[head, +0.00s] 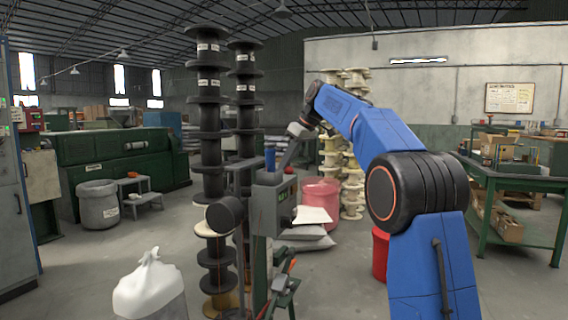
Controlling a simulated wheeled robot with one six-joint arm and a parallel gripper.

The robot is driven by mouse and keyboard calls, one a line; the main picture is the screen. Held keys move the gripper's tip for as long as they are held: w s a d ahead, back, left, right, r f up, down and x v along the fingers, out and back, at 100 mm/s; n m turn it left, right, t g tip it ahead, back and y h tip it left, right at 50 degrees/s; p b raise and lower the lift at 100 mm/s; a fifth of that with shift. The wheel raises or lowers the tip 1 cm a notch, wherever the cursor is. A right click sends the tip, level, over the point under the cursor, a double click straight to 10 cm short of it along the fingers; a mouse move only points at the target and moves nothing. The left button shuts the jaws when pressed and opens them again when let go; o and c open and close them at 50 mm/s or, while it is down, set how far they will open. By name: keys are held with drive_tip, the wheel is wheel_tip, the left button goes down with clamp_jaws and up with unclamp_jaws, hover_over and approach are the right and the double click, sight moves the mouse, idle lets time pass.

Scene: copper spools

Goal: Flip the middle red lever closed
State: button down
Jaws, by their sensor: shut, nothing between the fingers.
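My blue arm reaches up and over from the right. Its grey end, my gripper (285,163), points down and left just above a grey-green machine box (273,205) on a stand in the middle. The gripper is shut and looks empty. Its fingertips are small and partly lost against the dark spools behind. I cannot make out a row of red levers or pick out the middle one. A small orange-red handle (291,266) shows low on the green stand, below and apart from the gripper.
Tall stacks of black spools (208,120) stand behind the machine. A white sack (150,284) is at the front left, a red bin (381,253) beside my arm. A green workbench (510,180) stands at the right. Open floor lies at the left.

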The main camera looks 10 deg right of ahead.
drive_tip(key=shift+s+d+t+y, duration=0.3)
drive_tip(key=shift+s+d+y, duration=0.15)
drive_tip(key=shift+d, duration=0.15)
drive_tip(key=s+d+f+t+y, duration=0.6)
drive_tip(key=d+f+t+y, duration=0.1)
drive_tip(key=d+f+y, duration=0.1)
drive_tip(key=shift+s+d+f+m+t+y, duration=0.2)
drive_tip(key=shift+s+d+m+t+y, duration=0.15)
drive_tip(key=shift+d+y, duration=0.4)
drive_tip(key=shift+a+f, duration=0.15)
wheel_tip(320, 180, up, 5)
drive_tip(key=f+v, duration=0.1)
drive_tip(key=v, duration=0.8)
drive_tip(key=shift+d+f, duration=0.3)
drive_tip(key=shift+d, duration=0.1)
drive_tip(key=shift+w, duration=0.1)
